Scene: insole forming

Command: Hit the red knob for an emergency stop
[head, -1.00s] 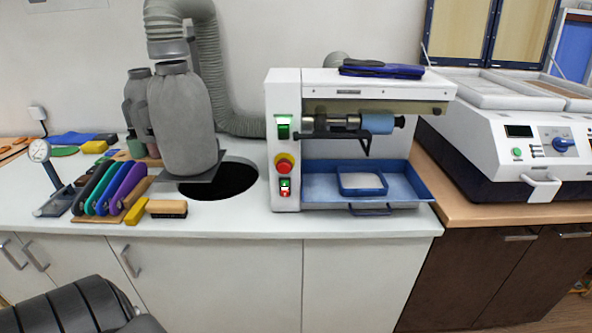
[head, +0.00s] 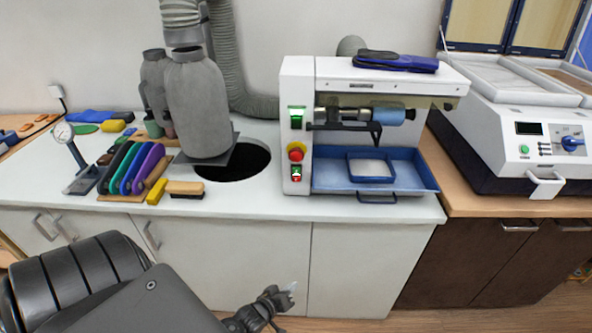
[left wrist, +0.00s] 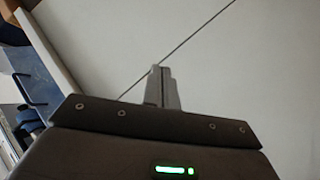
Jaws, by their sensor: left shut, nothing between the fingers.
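The red knob (head: 296,151) sits on a yellow base on the front panel of the white grinding machine (head: 297,77), between a green switch above and a small green-and-red switch below. My left gripper (head: 289,292) is in front of the white cabinet doors, below the worktop edge and well below the knob, touching nothing. Its fingers are shut and empty; in the left wrist view the closed fingers (left wrist: 162,88) point at a pale cabinet surface. The knob cannot be made out in the left wrist view. My right gripper is not in view.
A blue tray (head: 425,178) juts from the machine's front, holding a smaller blue bin. Left of the machine are a dark round hole (head: 245,163), coloured-handled tools and a wooden brush (head: 185,188). The worktop's front edge lies between my gripper and the knob.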

